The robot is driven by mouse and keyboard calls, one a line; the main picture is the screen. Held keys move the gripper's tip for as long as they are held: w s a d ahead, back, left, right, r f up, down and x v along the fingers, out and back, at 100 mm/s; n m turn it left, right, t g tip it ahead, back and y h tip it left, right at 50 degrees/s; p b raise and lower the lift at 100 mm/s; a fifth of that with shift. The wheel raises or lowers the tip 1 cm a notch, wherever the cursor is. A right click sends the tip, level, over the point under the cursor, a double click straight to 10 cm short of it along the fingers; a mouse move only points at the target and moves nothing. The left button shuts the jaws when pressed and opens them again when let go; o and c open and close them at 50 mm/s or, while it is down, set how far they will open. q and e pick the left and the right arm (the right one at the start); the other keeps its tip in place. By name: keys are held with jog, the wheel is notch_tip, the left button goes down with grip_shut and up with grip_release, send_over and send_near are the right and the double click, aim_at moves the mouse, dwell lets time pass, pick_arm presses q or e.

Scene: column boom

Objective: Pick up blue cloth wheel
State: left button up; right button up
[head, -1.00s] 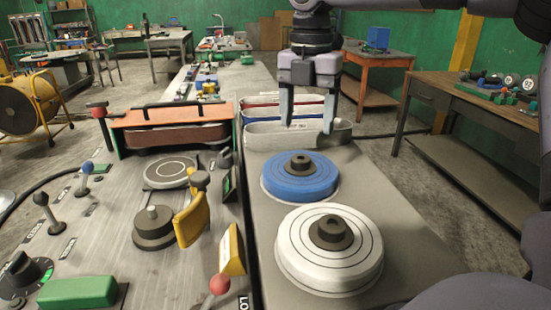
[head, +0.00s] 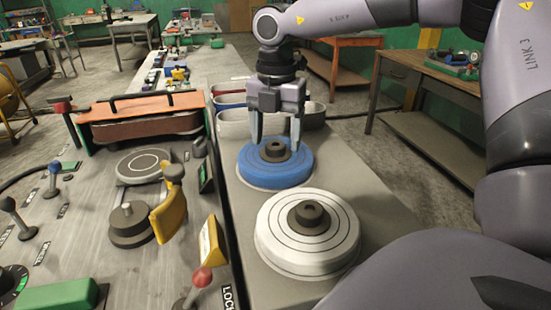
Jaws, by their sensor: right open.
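The blue cloth wheel (head: 262,173) lies flat on the grey bench right of the centre divide, with a dark hub (head: 275,150) standing up in its middle. My right gripper (head: 276,143) points down over it, with one finger on each side of the hub as seen in the head view. The jaws are open. I cannot tell whether the fingertips touch the wheel. A white cloth wheel (head: 272,232) with dark rings and its own hub lies in front of the blue one. My left gripper is not in view.
Upright belt loops (head: 232,122) stand just behind the blue wheel. A control panel with a yellow lever (head: 170,215), a red-knobbed lever (head: 202,277) and a dark knob (head: 130,222) fills the left. The bench right of the wheels (head: 365,190) is bare.

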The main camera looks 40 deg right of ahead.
jog(key=shift+f+b, duration=0.25)
jog(key=shift+b, duration=0.2)
dwell(0.3)
grip_shut()
